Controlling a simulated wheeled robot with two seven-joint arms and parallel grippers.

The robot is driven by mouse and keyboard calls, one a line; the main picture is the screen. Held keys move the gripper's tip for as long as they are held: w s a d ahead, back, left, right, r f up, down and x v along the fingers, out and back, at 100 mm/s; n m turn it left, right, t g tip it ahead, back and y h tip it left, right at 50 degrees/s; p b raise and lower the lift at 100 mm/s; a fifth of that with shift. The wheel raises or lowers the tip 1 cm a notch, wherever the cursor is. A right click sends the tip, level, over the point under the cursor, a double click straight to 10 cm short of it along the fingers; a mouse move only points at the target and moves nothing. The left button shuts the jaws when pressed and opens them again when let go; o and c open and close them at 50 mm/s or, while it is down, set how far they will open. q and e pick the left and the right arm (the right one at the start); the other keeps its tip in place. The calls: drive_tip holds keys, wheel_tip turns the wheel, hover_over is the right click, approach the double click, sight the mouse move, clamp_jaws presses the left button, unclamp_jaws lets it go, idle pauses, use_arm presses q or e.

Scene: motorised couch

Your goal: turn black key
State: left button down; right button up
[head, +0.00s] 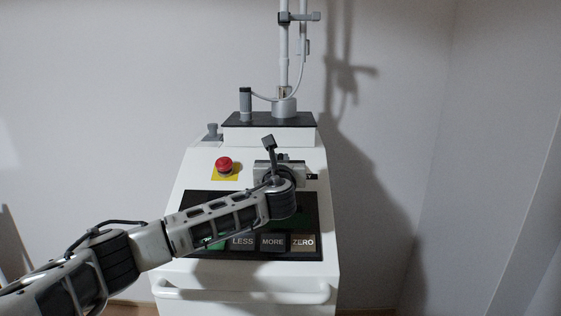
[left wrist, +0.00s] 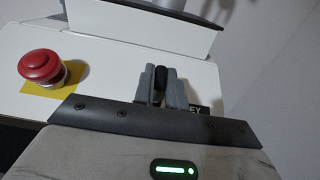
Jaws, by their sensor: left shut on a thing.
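The black key (left wrist: 160,77) shows in the left wrist view between the two grey fingers of my left gripper (left wrist: 161,88). The fingers are shut on its upright black grip. A label ending in "EY" (left wrist: 194,109) is partly visible just right of the fingers. In the head view my left arm reaches in from the left, and its gripper (head: 281,172) is at the upper right of the white console (head: 180,235). There the wrist hides the key. My right gripper is in neither view.
A red emergency button (head: 224,164) on a yellow square stands left of the gripper. A dark panel with LESS, MORE (head: 272,242) and ZERO (head: 303,242) buttons lies below the wrist. A black shelf with a pole (head: 283,60) rises behind. A white handle bar (head: 240,296) crosses the front.

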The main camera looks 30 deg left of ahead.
use_arm(q)
drive_tip(key=shift+r+m+p, duration=0.1)
drive_tip(key=shift+m+p, duration=0.2)
drive_tip(key=shift+p, duration=0.15)
drive_tip(key=shift+a+m+t+h+p, duration=0.15)
drive_tip(key=shift+m+t+h+p, duration=0.35)
drive_tip(key=shift+m+h+p, duration=0.95)
drive_tip(key=shift+h, duration=0.45)
drive_tip(key=shift+f, duration=0.2)
drive_tip(key=shift+m, duration=0.25)
